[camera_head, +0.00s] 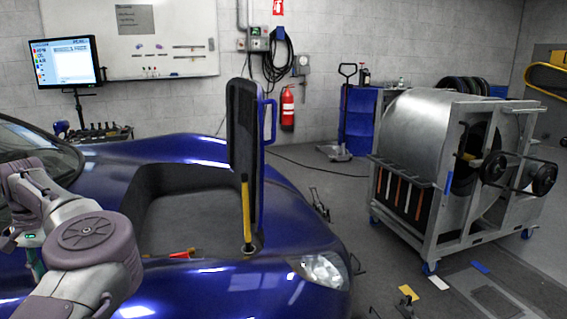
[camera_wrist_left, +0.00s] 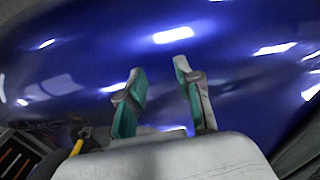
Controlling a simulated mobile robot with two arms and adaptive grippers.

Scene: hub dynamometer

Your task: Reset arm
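My left arm (camera_head: 90,235) comes in from the left in the head view, bent over the near side of the blue car. Its gripper is mostly out of sight there. In the left wrist view my left gripper (camera_wrist_left: 160,88) is open and empty, its two green-padded fingers apart in front of the blue car body (camera_wrist_left: 235,35). My right arm and gripper are not in view.
The blue car (camera_head: 185,150) has an open front compartment with its panel (camera_head: 243,130) raised. A yellow-handled tool (camera_head: 246,212) stands by the panel. A metal drum in a wheeled frame (camera_head: 410,130) stands right. Floor between is partly clear.

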